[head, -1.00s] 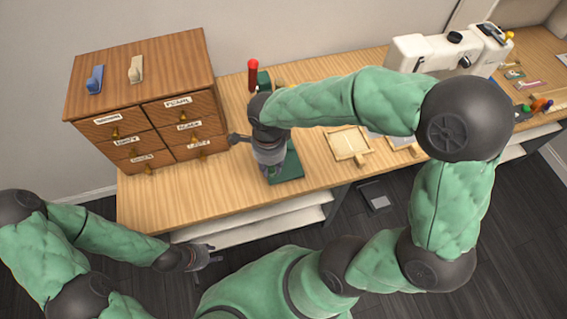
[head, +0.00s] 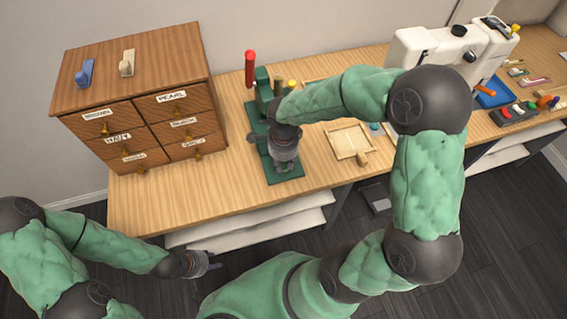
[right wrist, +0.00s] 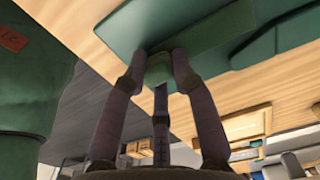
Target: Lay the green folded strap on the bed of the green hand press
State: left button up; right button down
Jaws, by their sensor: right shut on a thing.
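The green hand press (head: 262,90) stands on the wooden bench, with a red-topped lever at its back. Its flat green bed (head: 296,177) reaches toward the bench's front edge, and a green plate close to the fingertips shows in the right wrist view (right wrist: 215,32). My right gripper (head: 283,168) points down over the bed's front part. It is shut on the green folded strap (right wrist: 159,68), seen between its fingertips; whether the strap touches the bed I cannot tell. My left gripper (head: 212,262) is open and empty, low in front of the bench.
A wooden drawer cabinet (head: 140,100) stands left of the press. A shallow wooden tray (head: 350,142) lies to its right, with a white sewing machine (head: 440,55) further right. Bare bench lies between cabinet and press.

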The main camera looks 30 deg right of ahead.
jog(key=shift+f, duration=0.15)
jog(key=c, duration=1)
grip_release()
jog(key=shift+r, duration=0.6)
notch_tip(320, 180, up, 11)
jog(key=p, duration=0.4)
jog(key=shift+r, duration=0.15)
